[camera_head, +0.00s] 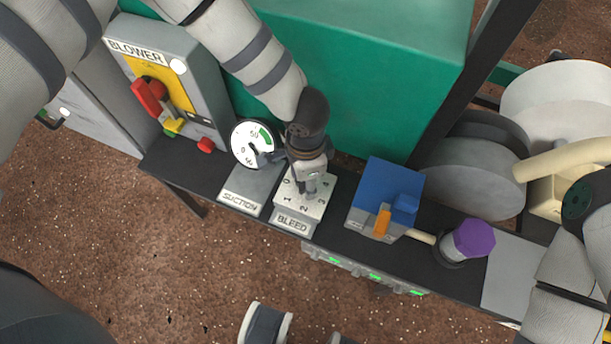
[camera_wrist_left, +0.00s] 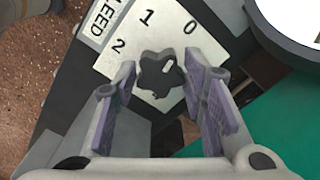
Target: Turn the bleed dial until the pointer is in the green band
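The bleed dial (camera_wrist_left: 158,78) is a dark lobed knob on a white plate (camera_wrist_left: 105,65) marked with numbers. Its short white mark points roughly toward 0 in the left wrist view. My left gripper (camera_wrist_left: 160,72) is open, its two fingers on either side of the knob, with visible gaps. In the head view my left gripper (camera_head: 312,180) is over the bleed plate (camera_head: 290,212) and hides the knob. The suction gauge (camera_head: 243,140) is round and white with a green band at its upper right. Its pointer is too small to read surely. My right gripper is out of view.
The blower box (camera_head: 205,75) with a red handle (camera_head: 150,97) stands to the left. A blue block (camera_head: 388,185) with an orange part and a purple-topped knob (camera_head: 473,238) stand to the right on the dark bench (camera_head: 340,245). A green cabinet (camera_head: 370,60) rises behind.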

